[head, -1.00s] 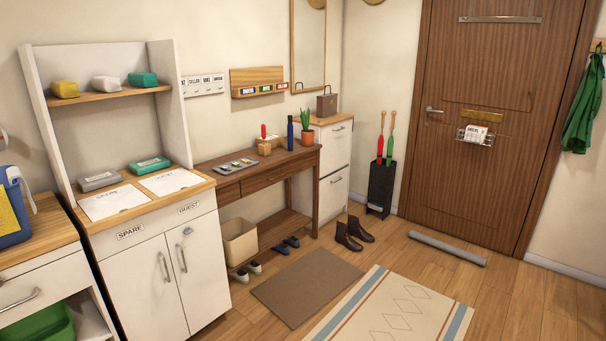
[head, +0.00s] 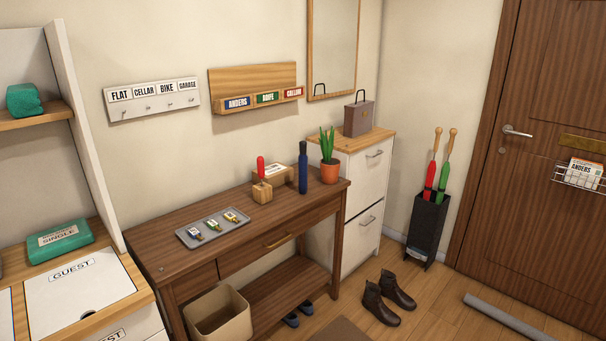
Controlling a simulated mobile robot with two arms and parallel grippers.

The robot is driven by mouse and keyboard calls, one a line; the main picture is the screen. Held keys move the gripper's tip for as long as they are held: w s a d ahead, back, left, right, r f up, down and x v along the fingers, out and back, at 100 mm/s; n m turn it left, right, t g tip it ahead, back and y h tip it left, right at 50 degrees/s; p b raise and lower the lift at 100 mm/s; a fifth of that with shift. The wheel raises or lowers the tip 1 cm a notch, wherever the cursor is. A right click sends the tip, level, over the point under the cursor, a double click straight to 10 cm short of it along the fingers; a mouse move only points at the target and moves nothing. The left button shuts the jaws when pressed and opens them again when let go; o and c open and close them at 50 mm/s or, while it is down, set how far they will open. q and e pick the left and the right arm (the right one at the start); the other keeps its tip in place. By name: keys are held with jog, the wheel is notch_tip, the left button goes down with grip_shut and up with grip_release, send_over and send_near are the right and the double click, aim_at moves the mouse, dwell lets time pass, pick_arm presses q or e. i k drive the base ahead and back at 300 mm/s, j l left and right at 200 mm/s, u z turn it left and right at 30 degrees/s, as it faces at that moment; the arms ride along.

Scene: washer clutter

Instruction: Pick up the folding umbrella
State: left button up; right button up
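A slim dark-blue cylinder (head: 303,167), which looks like the folding umbrella, stands upright on the brown console table (head: 150,254), towards its right end. It stands just left of a potted green plant (head: 329,172) and right of a small wooden block with a red-handled item (head: 261,185). Nothing covers its front. A red umbrella (head: 430,181) and a green umbrella (head: 444,180), both long with wooden handles, stand in a black stand (head: 428,232) by the door. Neither of my grippers is in view.
A grey tray (head: 213,229) with several tagged keys lies on the table. A white cabinet (head: 354,205) adjoins the table's right end.

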aim_at(303, 158)
jog(key=i+u, duration=0.1)
jog(key=u, duration=0.3)
jog(key=i+l+u, duration=0.65)
jog(key=l+u, duration=0.2)
